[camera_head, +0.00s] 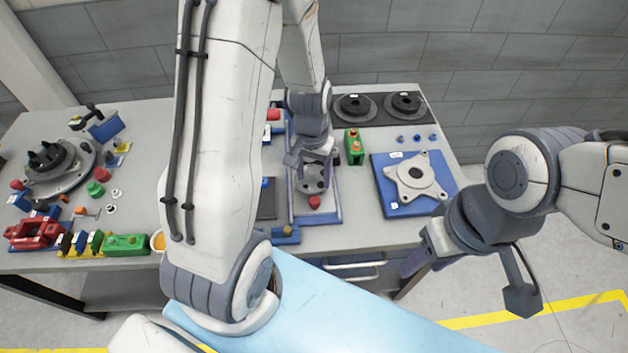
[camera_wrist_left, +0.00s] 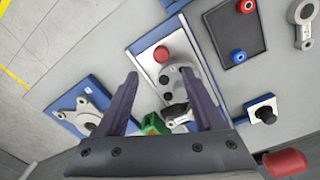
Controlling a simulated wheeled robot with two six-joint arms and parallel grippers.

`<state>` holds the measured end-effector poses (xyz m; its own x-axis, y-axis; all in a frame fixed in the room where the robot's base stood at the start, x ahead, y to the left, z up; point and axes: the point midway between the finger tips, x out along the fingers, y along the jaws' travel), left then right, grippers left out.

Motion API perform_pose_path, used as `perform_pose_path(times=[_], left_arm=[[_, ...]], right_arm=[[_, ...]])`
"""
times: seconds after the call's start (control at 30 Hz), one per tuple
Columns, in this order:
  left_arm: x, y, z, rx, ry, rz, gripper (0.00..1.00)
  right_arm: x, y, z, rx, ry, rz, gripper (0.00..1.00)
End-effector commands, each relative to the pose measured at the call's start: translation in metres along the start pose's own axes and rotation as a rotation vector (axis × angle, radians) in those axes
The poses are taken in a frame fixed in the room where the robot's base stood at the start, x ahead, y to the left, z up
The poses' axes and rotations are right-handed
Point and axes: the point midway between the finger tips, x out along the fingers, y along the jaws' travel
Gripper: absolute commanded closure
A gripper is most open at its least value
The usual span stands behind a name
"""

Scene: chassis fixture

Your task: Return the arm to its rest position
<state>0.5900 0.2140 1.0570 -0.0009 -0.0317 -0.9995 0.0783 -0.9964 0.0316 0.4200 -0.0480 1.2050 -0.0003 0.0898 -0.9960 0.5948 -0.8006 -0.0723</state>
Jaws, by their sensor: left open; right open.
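My left gripper (camera_head: 313,166) hangs over the blue-edged fixture plate (camera_head: 327,214) near the middle of the table. In the left wrist view its two fingers are apart (camera_wrist_left: 162,80), with nothing gripped between them. A grey metal part (camera_head: 313,180) sits on the fixture plate below the gripper, beside a red knob (camera_head: 314,202). The same part shows between and beyond the fingers in the left wrist view (camera_wrist_left: 178,80). My right gripper (camera_head: 414,262) is off the table's front right edge, open, with no object seen in it. My left arm hides part of the table.
A star-shaped grey part lies on a blue plate (camera_head: 393,210) at the right. A green block (camera_head: 354,147) stands beside the fixture. Black round mounts (camera_head: 355,106) are at the back. A red clamp (camera_head: 35,232) and a round flange (camera_head: 50,165) are at the left.

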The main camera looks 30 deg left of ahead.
Motion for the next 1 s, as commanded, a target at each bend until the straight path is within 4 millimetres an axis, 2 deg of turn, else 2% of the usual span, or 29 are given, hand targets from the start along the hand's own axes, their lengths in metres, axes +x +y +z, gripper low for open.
perform_pose_path(times=[0.47, 0.57, 0.67, 0.77, 0.8, 0.9, 1.0], left_arm=[[-0.001, 0.0, 0.0, 0.0, 0.0, 0.0, 0.31], [-0.003, 0.005, 0.001, 0.015, 0.002, 0.001, 0.31], [-0.012, 0.029, 0.007, 0.079, 0.01, 0.004, 0.31], [-0.029, 0.069, 0.026, 0.198, 0.02, 0.012, 0.31], [-0.037, 0.086, 0.039, 0.254, 0.023, 0.016, 0.31], [-0.054, 0.122, 0.078, 0.397, 0.026, 0.028, 0.31], [-0.067, 0.143, 0.118, 0.524, 0.027, 0.04, 0.31]], right_arm=[[0.0, 0.0, 0.0, 0.0, 0.0, 0.0, 0.5], [0.002, 0.0, 0.0, 0.0, 0.0, 0.0, 0.5], [0.009, 0.001, 0.0, 0.0, 0.0, 0.0, 0.5], [0.022, 0.002, 0.001, 0.0, 0.0, 0.0, 0.5], [0.027, 0.002, 0.001, 0.0, 0.0, 0.0, 0.5], [0.04, 0.003, 0.002, 0.001, 0.0, 0.0, 0.5], [0.05, 0.004, 0.003, 0.001, 0.0, 0.0, 0.5]])
